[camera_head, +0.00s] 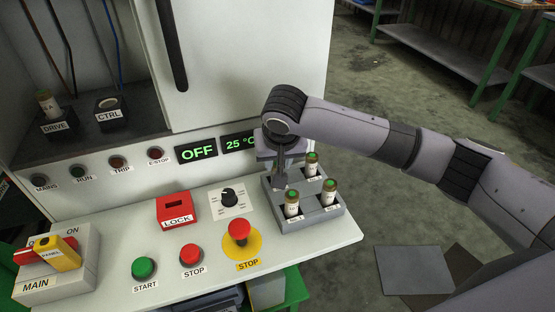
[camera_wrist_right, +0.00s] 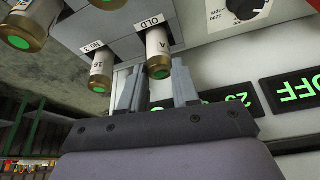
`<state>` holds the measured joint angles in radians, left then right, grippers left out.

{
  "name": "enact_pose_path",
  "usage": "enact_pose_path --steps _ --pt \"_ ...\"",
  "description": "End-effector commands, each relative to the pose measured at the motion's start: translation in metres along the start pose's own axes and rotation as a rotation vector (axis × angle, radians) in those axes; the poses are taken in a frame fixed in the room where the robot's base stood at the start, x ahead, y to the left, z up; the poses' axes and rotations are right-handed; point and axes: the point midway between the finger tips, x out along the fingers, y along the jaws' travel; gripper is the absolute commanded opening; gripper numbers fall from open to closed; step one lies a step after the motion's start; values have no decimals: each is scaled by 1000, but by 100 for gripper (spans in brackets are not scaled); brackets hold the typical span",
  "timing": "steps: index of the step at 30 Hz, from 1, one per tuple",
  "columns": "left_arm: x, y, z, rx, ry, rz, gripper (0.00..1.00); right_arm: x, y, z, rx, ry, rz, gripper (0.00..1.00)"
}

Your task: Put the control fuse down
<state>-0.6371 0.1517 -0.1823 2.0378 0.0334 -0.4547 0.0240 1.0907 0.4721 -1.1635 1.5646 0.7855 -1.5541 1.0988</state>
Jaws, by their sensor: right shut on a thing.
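The control fuse (camera_wrist_right: 158,48), a pale cylinder with a brass cap and green end, is between the fingers of my right gripper (camera_wrist_right: 157,88). It is at the slot marked OLD of the grey fuse tray (camera_wrist_right: 125,47); I cannot tell whether it is fully seated. In the head view my right gripper (camera_head: 280,182) points down at the back left of the tray (camera_head: 318,221), and hides the held fuse. Other fuses stand in the tray, at the back (camera_head: 312,164), right (camera_head: 329,192) and front (camera_head: 292,204). My left gripper is not in view.
The CTRL socket (camera_head: 108,108) looks empty; the DRIVE socket (camera_head: 47,105) holds a fuse. The red LOCK box (camera_head: 176,207), selector knob (camera_head: 229,195) and STOP mushroom button (camera_head: 239,231) are left of the tray. The MAIN switch (camera_head: 60,255) is at the far left. The display reads OFF.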

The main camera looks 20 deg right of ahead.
Motion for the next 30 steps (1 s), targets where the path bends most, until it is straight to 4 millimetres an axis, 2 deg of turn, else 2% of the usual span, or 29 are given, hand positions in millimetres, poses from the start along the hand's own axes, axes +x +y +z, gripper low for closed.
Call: enact_pose_path --steps 5,6,8,20,23,30 --pt "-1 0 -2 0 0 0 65 1 0 1 0 -1 0 0" --pt "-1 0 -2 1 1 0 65 2 0 1 -1 -1 0 37" --pt "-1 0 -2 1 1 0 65 2 0 1 -1 -1 0 56" --pt "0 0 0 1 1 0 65 -3 0 -1 -1 2 -1 56" --pt "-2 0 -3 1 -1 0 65 -19 -1 -1 -1 2 -3 56" --pt "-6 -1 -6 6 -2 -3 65 -72 -1 -2 -1 3 -4 56"
